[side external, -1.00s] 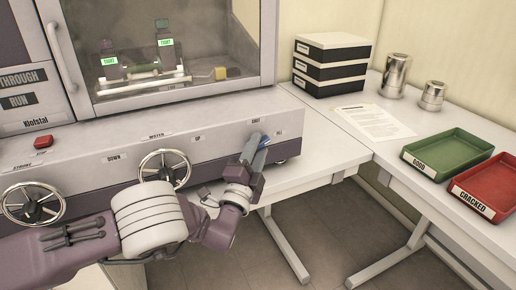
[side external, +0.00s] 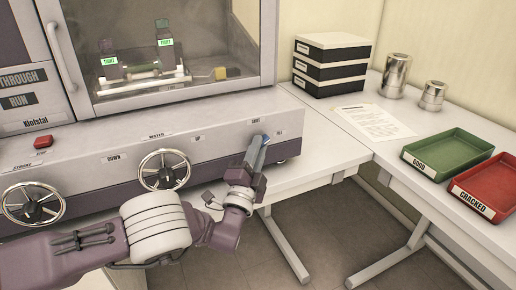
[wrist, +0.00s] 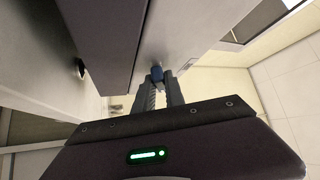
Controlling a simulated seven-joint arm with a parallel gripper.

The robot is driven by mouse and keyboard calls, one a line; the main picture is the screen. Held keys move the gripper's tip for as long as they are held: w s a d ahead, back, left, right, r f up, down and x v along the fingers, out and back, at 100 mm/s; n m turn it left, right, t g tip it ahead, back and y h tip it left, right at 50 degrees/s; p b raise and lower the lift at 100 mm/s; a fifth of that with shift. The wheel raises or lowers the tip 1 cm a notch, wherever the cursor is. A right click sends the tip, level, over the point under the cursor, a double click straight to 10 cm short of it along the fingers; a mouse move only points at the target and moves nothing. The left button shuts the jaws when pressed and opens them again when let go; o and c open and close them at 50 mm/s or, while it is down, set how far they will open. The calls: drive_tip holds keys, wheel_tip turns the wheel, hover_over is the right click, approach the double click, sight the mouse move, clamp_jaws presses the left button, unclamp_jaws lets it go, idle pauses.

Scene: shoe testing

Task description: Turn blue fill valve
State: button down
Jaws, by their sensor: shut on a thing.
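My gripper (side external: 262,143) is at the right end of the machine's front panel, below and beside small white labels. In the wrist view its two fingers (wrist: 158,80) point at the panel and are shut on the blue fill valve (wrist: 157,72). Only a small blue part of the valve shows between the fingertips. In the side view the fingers largely hide the valve, and its exact turn angle cannot be told.
The machine (side external: 225,132) has two handwheels, the nearer (side external: 164,170) left of my gripper, and a red button (side external: 43,142). A green tray (side external: 455,150), a red tray (side external: 488,182), metal containers (side external: 396,75) and stacked boxes (side external: 333,64) stand on the right-hand tables.

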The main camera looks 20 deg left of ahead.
drive_tip(key=shift+d+f+n+t+y, duration=0.1)
drive_tip(key=shift+n+t+y, duration=0.45)
drive_tip(key=shift+n+y, duration=0.6)
drive_tip(key=shift+f+n+t+y, duration=0.1)
drive_tip(key=shift+n+t+y, duration=0.5)
drive_tip(key=shift+n, duration=1.05)
drive_tip(key=shift+n+y, duration=0.25)
drive_tip(key=shift+n, duration=0.05)
drive_tip(key=c, duration=1.4)
unclamp_jaws()
drive_tip(key=shift+w, duration=0.1)
drive_tip(key=v, duration=0.7)
drive_tip(key=shift+d+r, duration=0.1)
